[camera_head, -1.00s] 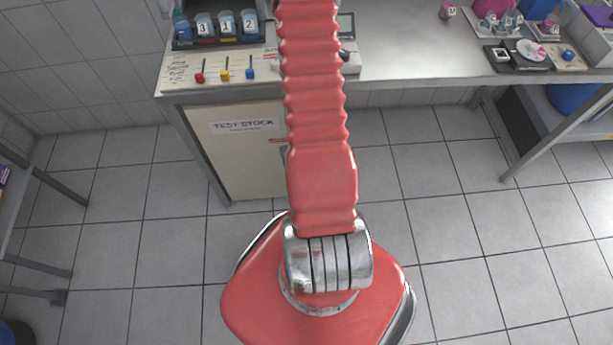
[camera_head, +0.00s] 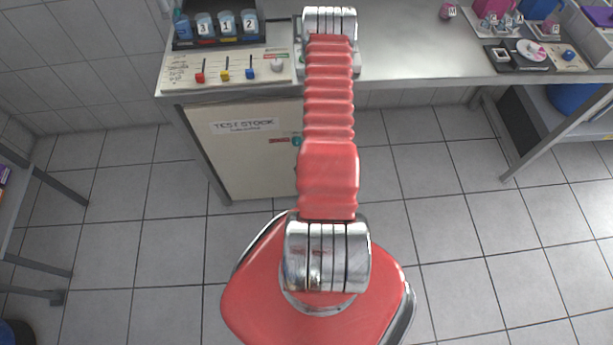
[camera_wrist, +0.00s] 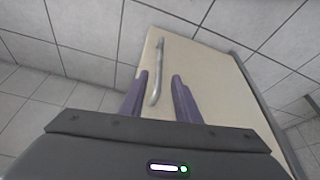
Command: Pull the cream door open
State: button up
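The cream door (camera_head: 245,160) is the front of the cabinet under the bench, with a "TEST STOCK" label near its top. It looks shut. In the wrist view the cream door (camera_wrist: 205,85) fills the middle right, with a long grey bar handle (camera_wrist: 156,75) along its left part. My gripper (camera_wrist: 159,76) is open, its two purple fingers apart, with the handle showing between and beyond them. I cannot tell how far the fingertips are from the handle. In the head view my gripper is not visible, and my red arm hides the door's right edge.
The bench top (camera_head: 410,40) above the door carries a panel with red, yellow and blue levers (camera_head: 225,71) and a rack of numbered jars (camera_head: 228,24). Bench legs stand at the right and a shelf frame at the left. The tiled floor before the door is clear.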

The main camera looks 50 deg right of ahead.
jog(key=shift+f, duration=0.1)
jog(key=x, duration=1.3)
jog(key=shift+f, duration=0.3)
jog(key=shift+w, duration=0.1)
jog(key=shift+c, duration=0.3)
grip_shut()
